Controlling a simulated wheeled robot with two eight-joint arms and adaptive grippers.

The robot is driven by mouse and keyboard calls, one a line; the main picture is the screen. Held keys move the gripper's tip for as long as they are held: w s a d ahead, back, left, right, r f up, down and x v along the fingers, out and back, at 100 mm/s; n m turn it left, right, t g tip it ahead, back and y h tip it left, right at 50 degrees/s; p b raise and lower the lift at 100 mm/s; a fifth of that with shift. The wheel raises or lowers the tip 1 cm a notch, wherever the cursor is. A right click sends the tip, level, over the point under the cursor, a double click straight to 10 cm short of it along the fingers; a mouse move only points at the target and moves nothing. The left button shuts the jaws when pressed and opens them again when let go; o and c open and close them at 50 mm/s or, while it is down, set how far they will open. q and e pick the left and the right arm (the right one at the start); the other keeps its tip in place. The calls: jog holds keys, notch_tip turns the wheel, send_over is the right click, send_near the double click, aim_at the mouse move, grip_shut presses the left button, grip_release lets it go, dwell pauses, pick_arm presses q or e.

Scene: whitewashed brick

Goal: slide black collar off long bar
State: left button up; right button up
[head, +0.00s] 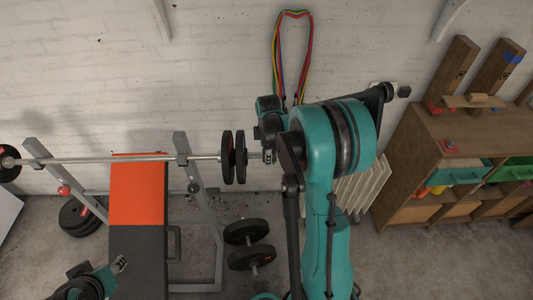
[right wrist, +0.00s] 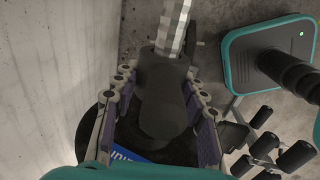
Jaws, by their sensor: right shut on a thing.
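The long bar (head: 110,159) lies across the rack, with black plates (head: 234,157) near its right end. My right gripper (head: 268,150) is at that end, just right of the plates; my arm hides part of it. In the right wrist view, the fingers of my right gripper (right wrist: 160,108) are shut on the black collar (right wrist: 162,105). The bar's silver end (right wrist: 174,25) sticks out past the collar, so the collar still sits around the bar. My left gripper (head: 118,264) is low at the left, away from the bar; its jaw opening is unclear.
An orange and black bench (head: 138,190) stands under the bar between the rack posts (head: 190,185). A wooden cabinet (head: 440,160) stands at the right. In the right wrist view, a teal-edged panel (right wrist: 268,55) is at the right.

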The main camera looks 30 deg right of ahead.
aim_at(281, 153)
jog(key=shift+s+d, duration=0.4)
jog(key=shift+d, duration=0.25)
jog(key=shift+s+d, duration=0.35)
jog(key=shift+d, duration=0.3)
jog(key=shift+s+d, duration=0.4)
jog(key=shift+d, duration=0.25)
jog(key=shift+s+d, duration=0.1)
jog(key=shift+s+d+b, duration=0.1)
jog(key=shift+s+d, duration=0.3)
jog(key=shift+d, duration=0.3)
jog(key=shift+s+d+b, duration=0.15)
jog(key=shift+s+d, duration=0.3)
jog(key=shift+d, duration=0.2)
jog(key=shift+s+d+b, duration=0.1)
jog(key=shift+s+d, duration=0.3)
jog(key=shift+d, duration=0.3)
jog(key=shift+d, duration=0.1)
jog(key=shift+s+d, duration=0.65)
jog(key=shift+d, duration=0.35)
jog(key=shift+s+d, duration=0.65)
jog(key=shift+d, duration=0.35)
jog(key=shift+d, duration=0.15)
jog(key=shift+s+d+b, duration=0.2)
jog(key=shift+s+d, duration=0.45)
jog(key=shift+d, duration=0.35)
jog(key=shift+s+d+b, duration=0.15)
jog(key=shift+s+d, duration=0.5)
jog(key=shift+d, duration=0.35)
